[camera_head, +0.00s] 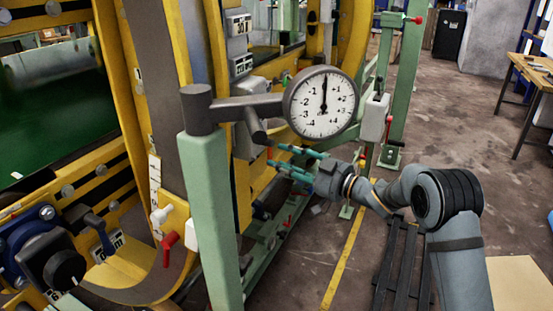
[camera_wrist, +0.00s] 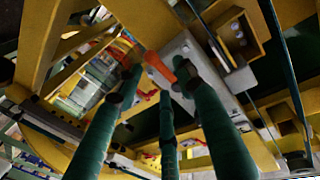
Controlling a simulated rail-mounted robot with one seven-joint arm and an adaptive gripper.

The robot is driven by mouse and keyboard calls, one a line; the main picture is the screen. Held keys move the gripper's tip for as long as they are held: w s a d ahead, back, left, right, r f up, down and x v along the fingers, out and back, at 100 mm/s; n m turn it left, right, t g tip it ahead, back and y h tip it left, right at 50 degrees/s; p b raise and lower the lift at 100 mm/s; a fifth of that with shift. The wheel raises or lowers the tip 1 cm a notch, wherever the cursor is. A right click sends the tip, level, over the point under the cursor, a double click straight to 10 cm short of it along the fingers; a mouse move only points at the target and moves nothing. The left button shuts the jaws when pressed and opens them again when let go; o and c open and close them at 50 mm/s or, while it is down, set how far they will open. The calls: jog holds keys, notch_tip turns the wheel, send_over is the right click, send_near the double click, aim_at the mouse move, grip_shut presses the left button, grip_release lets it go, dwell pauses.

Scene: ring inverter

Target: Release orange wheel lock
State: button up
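An orange handle (camera_wrist: 158,68), which looks like the orange wheel lock, shows in the upper middle of the wrist view beside a grey plate (camera_wrist: 193,62) on the yellow machine. My gripper (camera_wrist: 160,85) has long green fingers spread apart, with two tips on either side of the orange handle in the picture and a third finger lower between them. The fingers look open and nothing is clearly held. I cannot tell whether they touch the handle. In the head view my gripper (camera_head: 272,158) points left at the yellow machine, below the dial gauge.
A dial gauge (camera_head: 322,102) on a grey arm and green post (camera_head: 211,215) stands in front of the machine. Yellow ring frames (camera_head: 172,120) and green beams surround the gripper's area. A red lever (camera_head: 168,241) sits lower left. Open floor (camera_head: 440,120) lies to the right.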

jog(key=shift+x, duration=1.05)
jog(key=shift+c, duration=1.2)
grip_shut()
